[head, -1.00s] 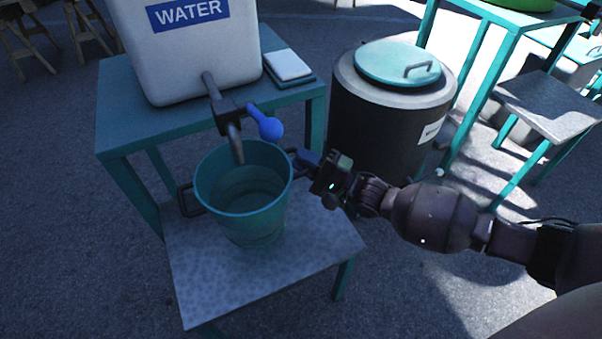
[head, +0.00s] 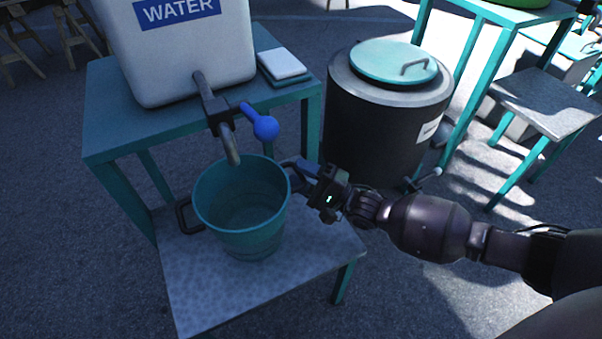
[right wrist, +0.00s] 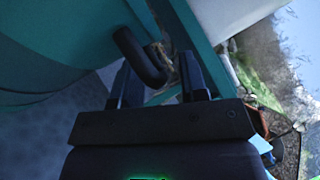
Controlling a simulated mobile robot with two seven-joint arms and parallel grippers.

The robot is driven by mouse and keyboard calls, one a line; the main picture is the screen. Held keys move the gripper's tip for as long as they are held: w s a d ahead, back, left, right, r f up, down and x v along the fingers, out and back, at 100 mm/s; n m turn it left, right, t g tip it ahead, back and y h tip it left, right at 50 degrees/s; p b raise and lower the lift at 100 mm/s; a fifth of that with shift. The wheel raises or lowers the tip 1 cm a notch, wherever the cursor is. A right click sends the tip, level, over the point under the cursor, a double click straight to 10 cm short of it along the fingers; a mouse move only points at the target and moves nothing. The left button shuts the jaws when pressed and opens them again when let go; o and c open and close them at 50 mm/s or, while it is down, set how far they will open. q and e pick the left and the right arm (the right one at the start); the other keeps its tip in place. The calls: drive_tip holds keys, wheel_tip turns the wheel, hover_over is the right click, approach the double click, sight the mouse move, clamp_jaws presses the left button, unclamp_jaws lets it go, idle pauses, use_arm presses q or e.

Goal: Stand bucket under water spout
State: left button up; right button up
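The teal bucket (head: 245,238) is upright on the low speckled stand (head: 205,290), in front of the water container (head: 180,50). The tip of the grey spout (head: 230,145) shows over the far part of the bucket's opening. A dark handle (head: 184,215) shows on the bucket's left side. My right gripper (head: 293,170) is at the right-side handle. In the right wrist view, that handle (right wrist: 140,55) lies between the two fingers, with a gap visible, so the gripper (right wrist: 158,88) looks open around it. My left gripper is out of view.
A blue tap lever (head: 264,128) sticks out beside the spout. The teal table (head: 125,125) carries the container. A dark drum with a teal lid (head: 385,62) stands just behind my right arm. The stand's front part is clear.

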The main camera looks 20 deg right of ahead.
drive_tip(key=shift+r, duration=0.3)
use_arm(q)
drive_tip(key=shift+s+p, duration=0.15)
drive_tip(key=shift+p, duration=0.5)
use_arm(e)
drive_tip(key=v, duration=1.2)
drive_tip(key=shift+f, duration=0.15)
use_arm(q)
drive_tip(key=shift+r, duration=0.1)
